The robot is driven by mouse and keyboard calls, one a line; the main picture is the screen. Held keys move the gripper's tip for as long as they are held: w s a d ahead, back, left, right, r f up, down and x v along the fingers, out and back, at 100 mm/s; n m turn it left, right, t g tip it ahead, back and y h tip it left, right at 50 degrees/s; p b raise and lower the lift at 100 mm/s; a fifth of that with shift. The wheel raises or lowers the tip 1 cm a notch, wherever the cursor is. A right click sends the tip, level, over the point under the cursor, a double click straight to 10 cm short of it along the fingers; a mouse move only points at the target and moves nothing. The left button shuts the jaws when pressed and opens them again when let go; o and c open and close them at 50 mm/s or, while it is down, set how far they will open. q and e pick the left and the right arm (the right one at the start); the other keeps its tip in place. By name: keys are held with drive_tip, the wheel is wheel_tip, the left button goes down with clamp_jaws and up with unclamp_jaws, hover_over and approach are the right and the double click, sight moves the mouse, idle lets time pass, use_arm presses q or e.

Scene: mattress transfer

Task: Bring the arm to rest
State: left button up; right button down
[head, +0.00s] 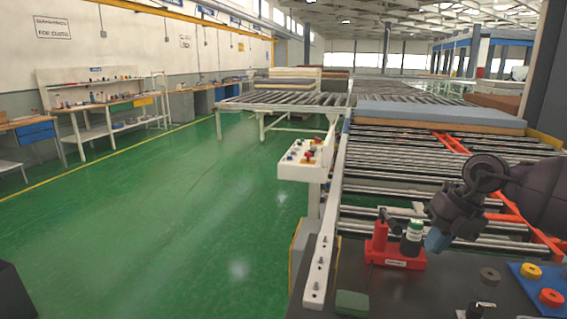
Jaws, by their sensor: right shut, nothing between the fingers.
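My right arm comes in from the right edge, dark and bent at the wrist. My right gripper (436,241) points down and to the left, with a blue-grey tip over the dark worktop. It looks shut and empty. Its tip is just right of a dark bottle with a green-and-white label (411,238) standing at a red holder (386,252); I cannot tell if they touch. My left gripper is not in view.
A blue-topped mattress (440,115) lies on the roller conveyor (385,188) ahead. A white control box (305,160) stands left of it. The dark worktop (405,293) carries a green block (352,303) and a blue button panel (540,283). Green floor at left is open.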

drive_tip(key=w+a+r+t+y, duration=0.2)
drive_tip(key=a+r+t+y, duration=0.1)
drive_tip(key=a+r+y, duration=0.4)
drive_tip(key=w+a+r+t+y, duration=0.2)
drive_tip(key=a+y, duration=0.3)
drive_tip(key=a, duration=0.4)
drive_tip(key=s+d+f+m+t+h, duration=0.2)
drive_tip(key=d+f+m+t+h, duration=0.15)
drive_tip(key=f+m, duration=0.45)
drive_tip(key=s+d+f+m+t+h, duration=0.2)
drive_tip(key=f+m+t+h, duration=0.2)
drive_tip(key=f+m, duration=0.45)
drive_tip(key=s+d+f+m+t+h, duration=0.2)
drive_tip(key=d+f+m+t+h, duration=0.15)
drive_tip(key=f+m, duration=0.5)
drive_tip(key=s+d+f+m+g+h, duration=0.2)
drive_tip(key=s+f+m, duration=0.2)
drive_tip(key=s+f, duration=0.5)
drive_tip(key=s+d+f+m+g+h, duration=0.2)
drive_tip(key=s+f, duration=0.7)
drive_tip(key=s, duration=0.5)
drive_tip(key=shift+d+f+m+g+h, duration=0.15)
drive_tip(key=shift+f+m+g+h, duration=0.4)
drive_tip(key=shift+m, duration=0.65)
drive_tip(key=shift+r, duration=0.15)
